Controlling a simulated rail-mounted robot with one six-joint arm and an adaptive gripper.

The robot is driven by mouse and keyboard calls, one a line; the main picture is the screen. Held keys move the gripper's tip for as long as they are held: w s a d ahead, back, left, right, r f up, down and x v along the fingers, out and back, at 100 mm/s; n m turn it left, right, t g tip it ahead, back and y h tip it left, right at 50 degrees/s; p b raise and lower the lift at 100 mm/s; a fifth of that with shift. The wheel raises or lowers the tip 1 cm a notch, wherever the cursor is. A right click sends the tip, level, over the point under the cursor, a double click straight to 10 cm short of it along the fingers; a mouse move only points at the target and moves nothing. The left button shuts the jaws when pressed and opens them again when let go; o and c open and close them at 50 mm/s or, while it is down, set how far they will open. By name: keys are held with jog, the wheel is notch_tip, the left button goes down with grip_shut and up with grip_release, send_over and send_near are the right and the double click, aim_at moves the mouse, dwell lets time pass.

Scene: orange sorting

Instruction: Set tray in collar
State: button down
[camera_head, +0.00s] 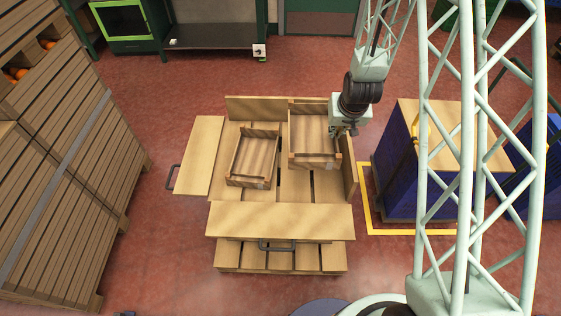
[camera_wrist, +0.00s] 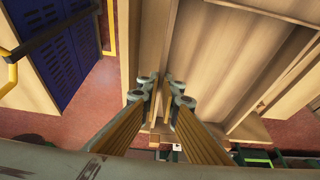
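The collar is a set of light wooden boards around a slatted pallet base: its back board (camera_head: 255,108) and right board (camera_head: 349,178) stand upright. One slatted wooden tray (camera_head: 253,158) lies inside at the left, turned slightly. A second tray (camera_head: 314,134) is at the back right, close to the back and right boards; whether it rests on the base or hangs just above is unclear. My gripper (camera_head: 346,130) is at this tray's right side. In the wrist view, my gripper's fingertips (camera_wrist: 160,92) are close together on the tray's side wall (camera_wrist: 148,45).
A left board (camera_head: 200,156) and a front board (camera_head: 280,221), both with dark handles, lie flat and outward. A blue crate with a wooden top (camera_head: 440,135) stands to the right. Slatted wooden bins (camera_head: 60,150) stand at the left. Red floor (camera_head: 165,245) lies clear between.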

jog(key=b+x, duration=0.1)
jog(key=x, duration=0.1)
jog(key=b+x, duration=0.1)
jog(key=x, duration=0.2)
jog(key=b+x, duration=0.1)
jog(key=x, duration=0.2)
jog(key=shift+s+d+f+b, duration=0.25)
jog(key=shift+s+b, duration=0.05)
jog(key=shift+f+b, duration=0.6)
jog(key=shift+f, duration=2.5)
jog(key=shift+f, duration=0.1)
jog(key=shift+f+b, duration=0.35)
jog(key=shift+f, duration=1.45)
jog(key=shift+f, duration=0.15)
jog(key=c, duration=2.9)
grip_release()
